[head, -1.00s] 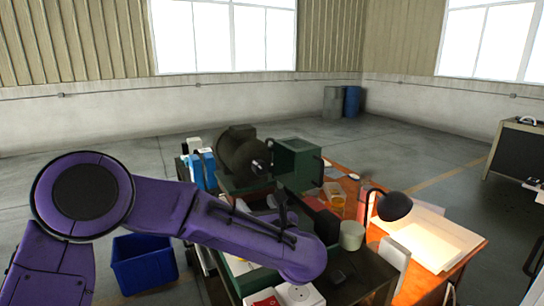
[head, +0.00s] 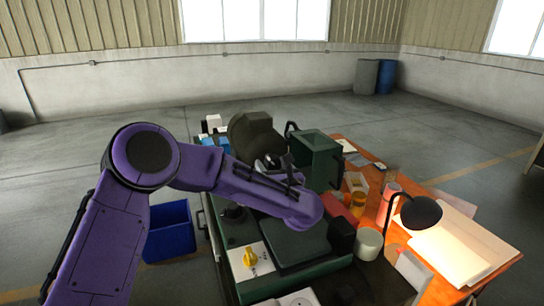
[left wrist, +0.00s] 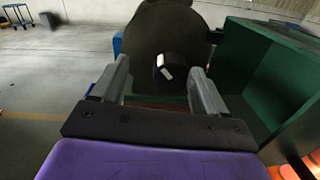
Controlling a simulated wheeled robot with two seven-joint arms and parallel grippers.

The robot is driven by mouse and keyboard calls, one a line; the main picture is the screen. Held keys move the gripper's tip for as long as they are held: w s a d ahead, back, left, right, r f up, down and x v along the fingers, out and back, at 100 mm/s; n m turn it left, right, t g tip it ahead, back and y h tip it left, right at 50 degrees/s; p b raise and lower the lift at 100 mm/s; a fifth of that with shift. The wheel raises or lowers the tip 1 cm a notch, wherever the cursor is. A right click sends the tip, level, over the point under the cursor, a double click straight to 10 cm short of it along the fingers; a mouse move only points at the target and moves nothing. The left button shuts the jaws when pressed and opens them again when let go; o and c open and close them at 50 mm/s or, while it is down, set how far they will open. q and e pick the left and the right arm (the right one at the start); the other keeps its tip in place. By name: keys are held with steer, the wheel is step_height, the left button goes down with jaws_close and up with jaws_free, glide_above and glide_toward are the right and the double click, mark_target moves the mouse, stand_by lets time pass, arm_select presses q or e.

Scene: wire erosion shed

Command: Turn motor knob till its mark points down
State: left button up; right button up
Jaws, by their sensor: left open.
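The motor (head: 250,133) is a dark olive rounded body on the green machine. It fills the upper middle of the left wrist view (left wrist: 150,30). Its black knob (left wrist: 176,61) faces the left wrist camera and bears a short, slightly slanted white mark near its middle; which way the mark points is hard to tell. In the head view the knob is small beside dark parts. My left gripper (left wrist: 160,72) is open, with its two grey fingers spread to either side of the knob in that view. I cannot see contact. In the head view the left gripper (head: 279,172) is partly obscured.
A green box-shaped housing (head: 316,158) stands right of the motor, near the right finger in the wrist view. A yellow knob (head: 250,257) sits on a white plate in front. A lamp (head: 420,212) and papers occupy the orange desk; a blue bin (head: 168,232) stands left.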

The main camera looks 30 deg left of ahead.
mark_target(275, 166)
arm_select(q)
steer(key=shift+w+d+r, duration=0.1)
steer(key=shift+w+r, duration=0.25)
steer(key=shift+w, duration=0.35)
steer(key=w+f, duration=0.1)
steer(key=w+a+f, duration=0.1)
steer(key=shift+w+a, duration=0.1)
steer(key=shift+w, duration=0.25)
steer(key=shift+c, duration=0.6)
steer(key=shift+w+a+f, duration=0.35)
steer(key=shift+a+f, duration=0.05)
steer(key=shift+a, duration=0.2)
steer(key=c, duration=0.5)
steer(key=shift+s+a, duration=0.15)
steer(key=shift+a, duration=0.15)
steer(key=c, duration=0.4)
steer(key=shift+s+d+r, duration=0.2)
steer(key=shift+d+r, duration=0.05)
steer(key=shift+d, duration=0.45)
steer(key=shift+s+a, duration=0.1)
arm_select(e)
steer(key=shift+w+a, duration=0.25)
steer(key=shift+w, duration=0.65)
